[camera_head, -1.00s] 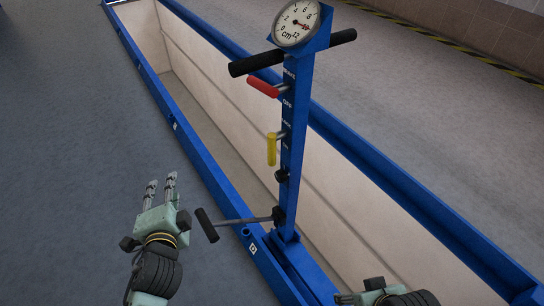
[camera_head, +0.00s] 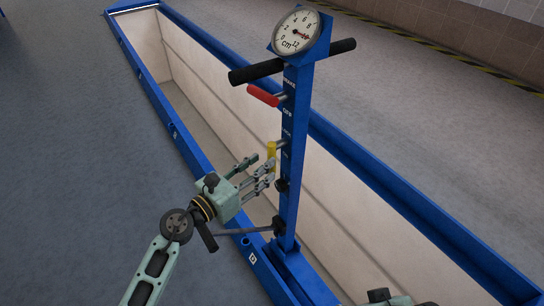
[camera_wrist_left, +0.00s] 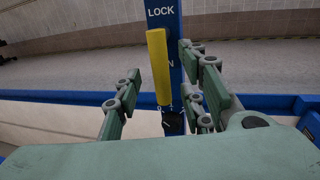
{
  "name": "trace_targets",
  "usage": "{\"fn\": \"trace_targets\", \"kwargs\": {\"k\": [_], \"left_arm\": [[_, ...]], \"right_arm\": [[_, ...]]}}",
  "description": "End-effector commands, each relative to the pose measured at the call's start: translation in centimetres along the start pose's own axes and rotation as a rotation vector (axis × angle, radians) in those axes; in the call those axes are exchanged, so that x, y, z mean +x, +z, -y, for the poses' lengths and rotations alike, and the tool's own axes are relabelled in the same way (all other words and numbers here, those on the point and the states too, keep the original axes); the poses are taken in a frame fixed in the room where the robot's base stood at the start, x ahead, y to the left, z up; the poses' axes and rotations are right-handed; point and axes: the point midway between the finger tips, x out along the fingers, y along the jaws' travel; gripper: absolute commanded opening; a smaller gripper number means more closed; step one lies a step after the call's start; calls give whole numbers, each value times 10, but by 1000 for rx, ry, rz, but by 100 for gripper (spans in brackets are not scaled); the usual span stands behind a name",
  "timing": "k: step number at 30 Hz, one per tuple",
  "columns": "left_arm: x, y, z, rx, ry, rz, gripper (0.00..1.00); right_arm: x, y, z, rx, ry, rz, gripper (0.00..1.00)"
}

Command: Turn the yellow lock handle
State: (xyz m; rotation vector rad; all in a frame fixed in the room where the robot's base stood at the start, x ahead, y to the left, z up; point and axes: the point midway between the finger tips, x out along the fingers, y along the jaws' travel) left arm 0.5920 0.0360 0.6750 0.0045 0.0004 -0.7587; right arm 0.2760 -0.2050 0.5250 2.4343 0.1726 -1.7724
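The yellow lock handle (camera_head: 271,151) hangs upright on the blue post (camera_head: 297,130), below the red handle. My left gripper (camera_head: 262,172) is close to its lower end, with the fingers pointing at the post. In the left wrist view the yellow handle (camera_wrist_left: 157,66) stands vertical between the spread fingers of the left gripper (camera_wrist_left: 163,95), which look open and apart from it. A "LOCK" label shows above the handle there. Of my right gripper (camera_head: 392,299), only a small part shows at the bottom edge, so its fingers are hidden.
A red handle (camera_head: 264,95), black crossbar grips (camera_head: 256,72) and a round gauge (camera_head: 298,31) sit higher on the post. A black-gripped lever (camera_head: 206,236) sticks out low, beneath my left gripper. The blue-rimmed pit (camera_head: 172,130) runs behind; grey floor at left is clear.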

Motion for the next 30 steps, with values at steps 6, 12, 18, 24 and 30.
{"fn": "trace_targets", "kwargs": {"k": [6, 12, 18, 24, 30], "left_arm": [[36, 0, 0, -3, 0, 3, 37], [52, 0, 0, -3, 1, 2, 37], [54, 1, 0, -3, 1, 2, 37], [54, 1, 0, -3, 1, 2, 27], [53, 1, -1, -4, 3, 2, 9]], "right_arm": [[1, 1, 0, 0, 0, 0, 62], [2, 2, 0, 0, 0, 0, 62], [2, 2, 0, 0, 0, 0, 62], [2, 2, 0, 0, 0, 0, 62], [2, 2, 0, 0, 0, 0, 62]]}}
